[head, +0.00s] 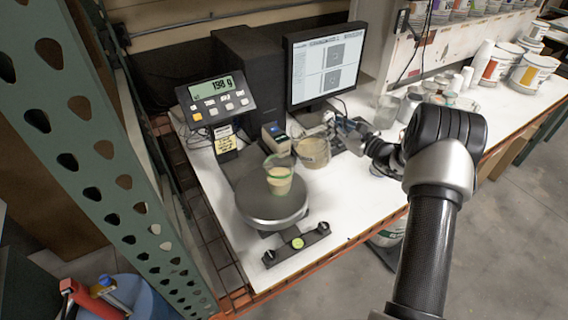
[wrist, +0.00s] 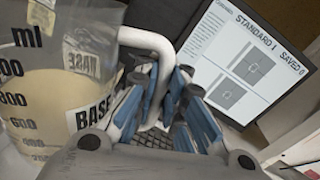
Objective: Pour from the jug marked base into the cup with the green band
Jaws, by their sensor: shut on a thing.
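The clear jug marked BASE (wrist: 60,85) fills the left of the wrist view, with pale beige liquid inside. My gripper (wrist: 163,88) is shut on its white handle (wrist: 150,42). In the head view the jug (head: 313,152) looks about upright, just right of the cup; I cannot tell whether it touches the bench. My gripper (head: 333,127) is small there, behind the jug's right side. The clear cup with the green band (head: 279,176) stands on the round scale pan (head: 262,212) and holds beige liquid. No stream shows between jug and cup.
The scale display (head: 216,101) appears to read 198 g. Several containers (head: 410,103) stand at the right. The white bench (head: 345,205) is clear in front.

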